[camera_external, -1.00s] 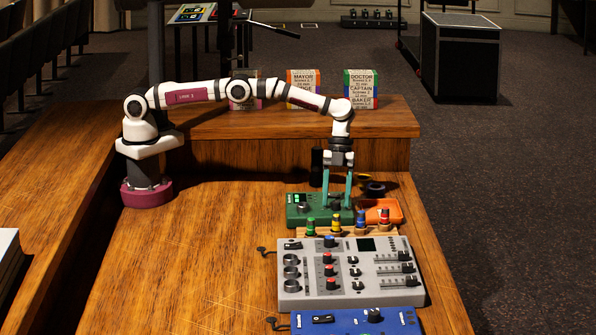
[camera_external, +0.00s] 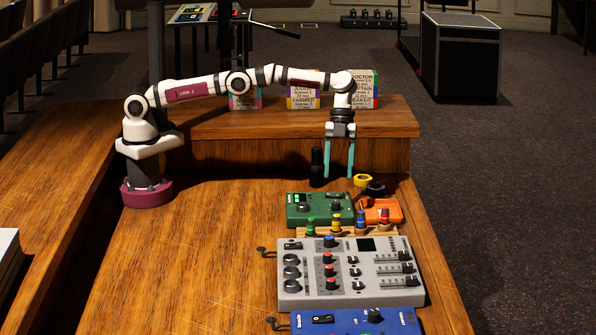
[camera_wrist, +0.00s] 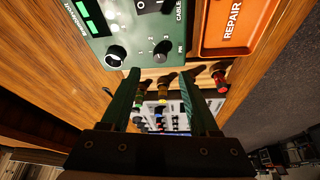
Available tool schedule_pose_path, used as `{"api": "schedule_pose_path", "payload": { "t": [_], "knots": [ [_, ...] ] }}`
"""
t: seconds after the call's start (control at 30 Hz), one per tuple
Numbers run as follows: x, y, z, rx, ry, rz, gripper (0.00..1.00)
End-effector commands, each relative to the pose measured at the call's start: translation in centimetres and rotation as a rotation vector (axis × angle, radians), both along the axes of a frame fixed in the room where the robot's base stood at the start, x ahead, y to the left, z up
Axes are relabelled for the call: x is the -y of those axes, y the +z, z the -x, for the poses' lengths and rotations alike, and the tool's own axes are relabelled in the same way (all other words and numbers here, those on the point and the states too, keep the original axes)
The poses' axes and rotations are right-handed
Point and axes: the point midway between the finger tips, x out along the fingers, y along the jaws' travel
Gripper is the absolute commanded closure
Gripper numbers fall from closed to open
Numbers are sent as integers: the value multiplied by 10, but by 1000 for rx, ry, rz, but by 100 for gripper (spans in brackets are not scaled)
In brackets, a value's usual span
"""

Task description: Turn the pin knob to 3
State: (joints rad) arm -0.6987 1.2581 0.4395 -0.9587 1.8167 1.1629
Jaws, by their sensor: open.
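The green tester box (camera_external: 293,216) lies flat on the desk below my gripper. Its pin knob (camera_external: 335,206) is the small dark knob on the right part of its face. In the wrist view the same pin knob (camera_wrist: 160,50) sits beside the PIN lettering, with small marks around it; I cannot read its setting surely. A larger knob (camera_wrist: 115,56) with a pale top is on the same box. My gripper (camera_external: 339,173) is open and empty, with its teal fingers pointing down above and behind the box, clear of the knob. It also shows in the wrist view (camera_wrist: 159,75).
An orange REPAIR tray (camera_external: 396,207) adjoins the box on the right. Several coloured connectors stand on a wooden strip (camera_external: 298,232) in front, before the grey mixer (camera_external: 290,296). A dark cylinder (camera_external: 317,165) stands close left of my fingers. The desk's left side is bare.

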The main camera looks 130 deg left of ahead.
Motion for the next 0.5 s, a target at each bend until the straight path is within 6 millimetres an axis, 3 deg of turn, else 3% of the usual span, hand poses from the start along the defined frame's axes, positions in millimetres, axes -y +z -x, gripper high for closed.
{"api": "schedule_pose_path", "payload": {
  "t": [0.07,0.2,0.33,0.5],
  "knots": [
    [3,9,-3,-14,82,2,39],
    [13,42,-2,-57,497,-6,39],
    [27,64,18,-50,874,-15,39],
    [40,76,43,-5,1134,-7,39]
  ]
}}
